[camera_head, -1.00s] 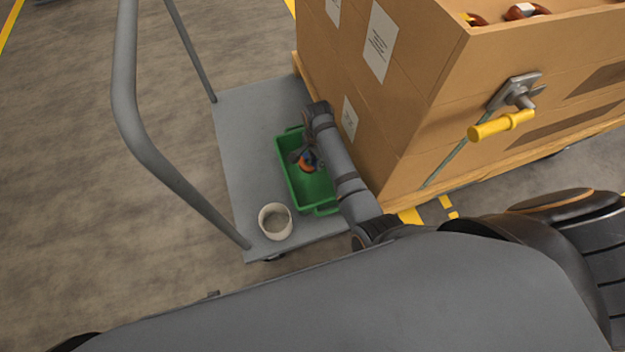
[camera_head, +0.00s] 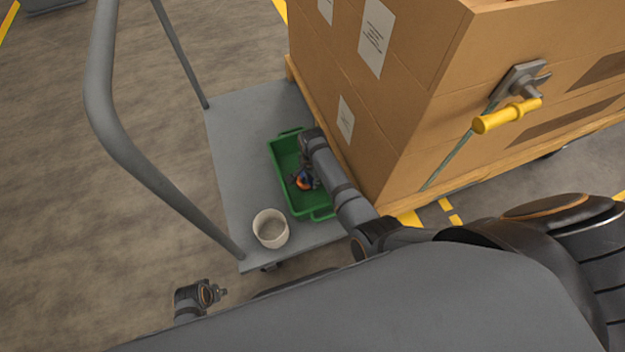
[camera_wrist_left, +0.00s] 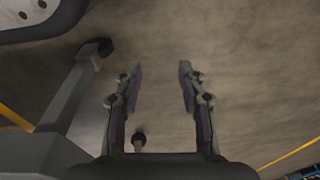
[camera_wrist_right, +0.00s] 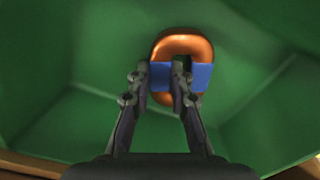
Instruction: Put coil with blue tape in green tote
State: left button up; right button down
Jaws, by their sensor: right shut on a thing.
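The copper coil with blue tape (camera_wrist_right: 203,76) is between the fingers of my right gripper (camera_wrist_right: 177,70), which is shut on it at the taped part. In the head view the coil (camera_head: 304,183) shows as a small orange and blue spot, with my right gripper (camera_head: 306,174) over it. The green tote (camera_head: 321,213) stands on the grey cart, and its green walls fill the right wrist view (camera_wrist_right: 60,110). The coil is inside the tote's outline; whether it touches the floor I cannot tell. My left gripper (camera_wrist_left: 158,85) is open and empty above the bare floor.
The grey cart deck (camera_head: 238,130) has a tall bent handle (camera_head: 150,165) on its left. A white cup (camera_head: 270,229) stands beside the tote. A large cardboard box (camera_head: 400,100) with a yellow-handled crank (camera_head: 507,115) stands close on the right.

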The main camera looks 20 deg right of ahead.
jog(key=shift+f, duration=0.1)
jog(key=c, duration=1.2)
grip_release()
pick_arm(q)
jog(key=shift+r, duration=0.1)
pick_arm(e)
jog(key=shift+r, duration=0.45)
notch_tip(320, 180, up, 5)
jog(key=p, duration=0.2)
jog(key=shift+r+p, duration=0.15)
jog(key=shift+p, duration=0.2)
pick_arm(q)
jog(key=s+a+f+p, duration=0.1)
jog(key=s+f, duration=0.4)
jog(key=s, duration=0.2)
jog(key=shift+a+f+p, duration=0.15)
jog(key=shift+a+p, duration=0.15)
jog(key=shift+a, duration=0.1)
pick_arm(e)
notch_tip(320, 180, up, 6)
